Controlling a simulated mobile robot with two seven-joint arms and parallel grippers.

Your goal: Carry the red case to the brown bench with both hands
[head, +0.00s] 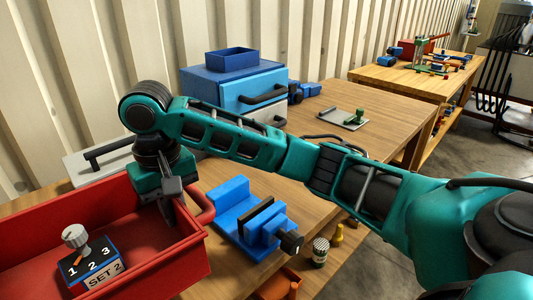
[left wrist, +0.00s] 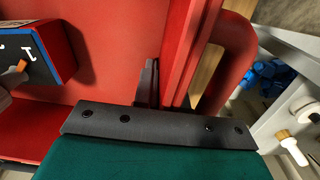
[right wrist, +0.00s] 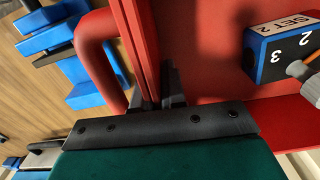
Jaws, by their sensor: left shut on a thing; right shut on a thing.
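The red case (head: 118,202) is an open red box at the lower left of the head view, with a loop handle (head: 200,203) on its side. My right gripper (head: 172,205) is shut on the case's wall beside that handle. The right wrist view shows its fingers on the red rim (right wrist: 140,45). My left gripper (left wrist: 150,85) is outside the head view; in the left wrist view it is shut on a red wall of the case beside another handle (left wrist: 235,60). A brown wooden bench (head: 330,155) stands behind and right of the case.
In the case is a dial block (head: 92,262) marked SET 2. The bench carries a blue vise (head: 250,220), a blue toolbox (head: 235,85) and a grey plate (head: 340,120) with a green stamp. Another wooden bench (head: 400,80) with tools stands farther right. Bench space is clear around the plate.

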